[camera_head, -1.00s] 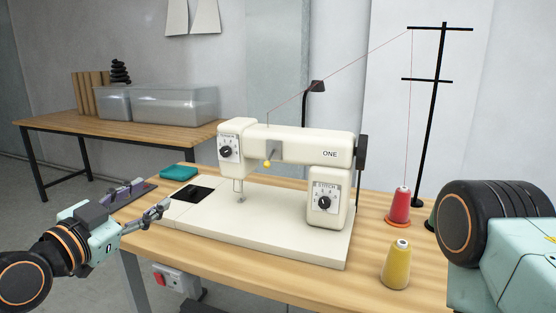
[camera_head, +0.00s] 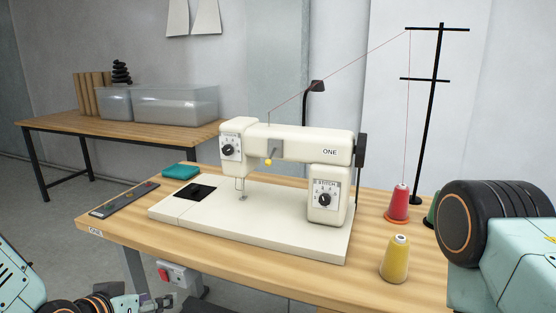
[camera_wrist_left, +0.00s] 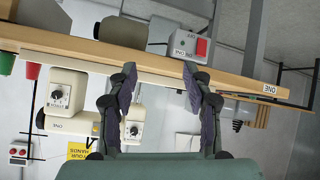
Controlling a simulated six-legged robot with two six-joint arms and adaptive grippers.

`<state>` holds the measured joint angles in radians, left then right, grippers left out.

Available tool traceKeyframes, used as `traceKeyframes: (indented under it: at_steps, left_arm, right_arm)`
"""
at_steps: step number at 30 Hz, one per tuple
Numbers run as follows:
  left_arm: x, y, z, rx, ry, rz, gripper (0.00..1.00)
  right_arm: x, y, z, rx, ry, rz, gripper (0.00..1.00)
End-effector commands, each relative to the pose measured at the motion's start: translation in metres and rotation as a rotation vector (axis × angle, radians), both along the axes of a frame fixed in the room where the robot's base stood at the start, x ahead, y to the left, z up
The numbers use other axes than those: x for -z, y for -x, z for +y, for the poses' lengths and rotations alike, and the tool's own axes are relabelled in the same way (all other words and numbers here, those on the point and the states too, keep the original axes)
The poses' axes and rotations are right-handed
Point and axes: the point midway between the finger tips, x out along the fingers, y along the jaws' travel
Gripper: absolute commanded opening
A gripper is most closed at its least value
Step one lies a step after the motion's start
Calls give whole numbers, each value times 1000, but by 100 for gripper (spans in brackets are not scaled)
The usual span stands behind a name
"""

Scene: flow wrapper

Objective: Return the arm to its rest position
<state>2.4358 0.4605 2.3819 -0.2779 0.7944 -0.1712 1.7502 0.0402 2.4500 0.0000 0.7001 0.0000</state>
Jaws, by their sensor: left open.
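My left gripper (camera_head: 162,302) is at the bottom edge of the head view, low in front of the table and partly cut off. In the left wrist view, its two dark fingers (camera_wrist_left: 164,92) are spread apart with nothing between them. That view is upside down, with the table edge and the sewing machine beyond the fingers. The cream sewing machine (camera_head: 300,146) stands on the table (camera_head: 230,258), apart from the gripper. My right arm's mint link and black joint fill the right side of the head view; its gripper is not visible.
A switch box (camera_head: 176,276) hangs under the table's front edge, close to my left gripper. A yellow spool (camera_head: 395,260), a red spool (camera_head: 398,205) and a thread stand (camera_head: 431,120) are at the right. A teal item (camera_head: 181,170) and a dark strip (camera_head: 124,199) lie at the left.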

Motion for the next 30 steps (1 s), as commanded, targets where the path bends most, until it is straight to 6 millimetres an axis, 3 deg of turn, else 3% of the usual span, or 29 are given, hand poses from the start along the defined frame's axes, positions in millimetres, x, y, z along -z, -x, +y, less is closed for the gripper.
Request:
traceKeyframes:
  at_steps: [1,3,9,12,16,21,30]
  left_arm:
    - [31,21,-2,-23,1,103,50]
    - [67,50,-3,-61,0,230,50]
    - [152,151,-3,-130,-61,567,50]
    - [183,205,-3,-118,-120,709,50]
    - [207,259,-6,-66,-178,831,50]
    - [219,293,-8,-29,-201,905,50]
    - [221,298,-8,-29,-202,914,50]
  right_arm:
    - [-1,0,0,0,0,0,70]
    - [-1,0,0,0,0,0,70]
    - [-3,0,0,0,0,0,70]
    - [-4,0,0,0,0,0,70]
    - [-5,0,0,0,0,0,70]
    - [-6,0,0,0,0,0,70]
    - [-6,0,0,0,0,0,70]
